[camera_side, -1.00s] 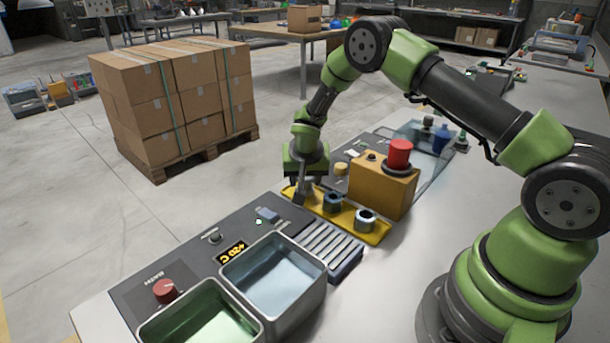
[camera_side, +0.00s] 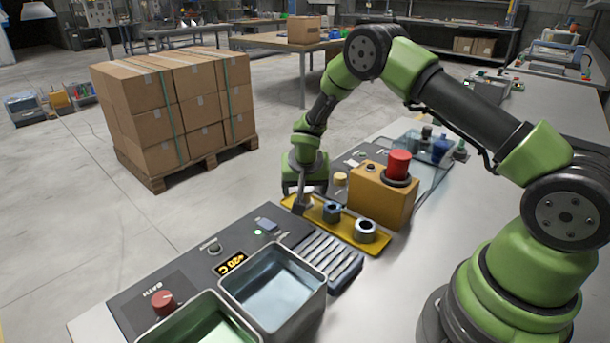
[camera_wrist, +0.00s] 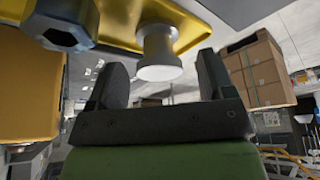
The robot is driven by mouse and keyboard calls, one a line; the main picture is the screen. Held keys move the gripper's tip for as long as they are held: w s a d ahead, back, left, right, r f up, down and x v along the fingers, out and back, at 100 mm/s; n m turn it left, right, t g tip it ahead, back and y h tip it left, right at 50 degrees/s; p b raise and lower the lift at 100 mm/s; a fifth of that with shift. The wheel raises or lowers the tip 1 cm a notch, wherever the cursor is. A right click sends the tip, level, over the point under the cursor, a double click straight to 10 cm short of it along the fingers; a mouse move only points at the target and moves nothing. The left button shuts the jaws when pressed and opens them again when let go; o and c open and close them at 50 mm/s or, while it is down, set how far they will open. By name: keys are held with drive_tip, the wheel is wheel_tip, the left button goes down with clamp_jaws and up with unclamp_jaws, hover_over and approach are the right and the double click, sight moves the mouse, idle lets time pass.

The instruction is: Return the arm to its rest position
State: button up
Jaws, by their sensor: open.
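My gripper (camera_side: 304,187) is low over the left end of the yellow tray (camera_side: 345,228) in the side view. In the wrist view, its two dark fingers (camera_wrist: 162,66) are spread apart.
A hexagonal blue-grey part (camera_side: 332,211) and a round metal part (camera_side: 366,231) stand on the tray. Behind it is an orange box (camera_side: 380,198) with a red button (camera_side: 399,165). A metal bath (camera_side: 273,285) stands in front.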

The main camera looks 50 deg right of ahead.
drive_tip(key=s+a+r+t+y, duration=0.15)
drive_tip(key=s+r, duration=0.25)
drive_tip(key=r, duration=0.4)
drive_tip(key=s+a+r+n, duration=0.15)
drive_tip(key=s+r, duration=0.25)
drive_tip(key=r, duration=0.4)
drive_tip(key=s+a+r, duration=0.3)
drive_tip(key=s+r, duration=0.2)
drive_tip(key=r, duration=0.3)
drive_tip(key=s+a+r+n+t+y, duration=0.1)
drive_tip(key=s+a+r+y, duration=0.1)
drive_tip(key=s, duration=0.5)
drive_tip(key=s+a+r+n+t+y, duration=0.1)
drive_tip(key=s+a+r+n, duration=0.1)
drive_tip(key=s, duration=0.5)
drive_tip(key=shift+a+y, duration=0.35)
drive_tip(key=shift+a, duration=0.45)
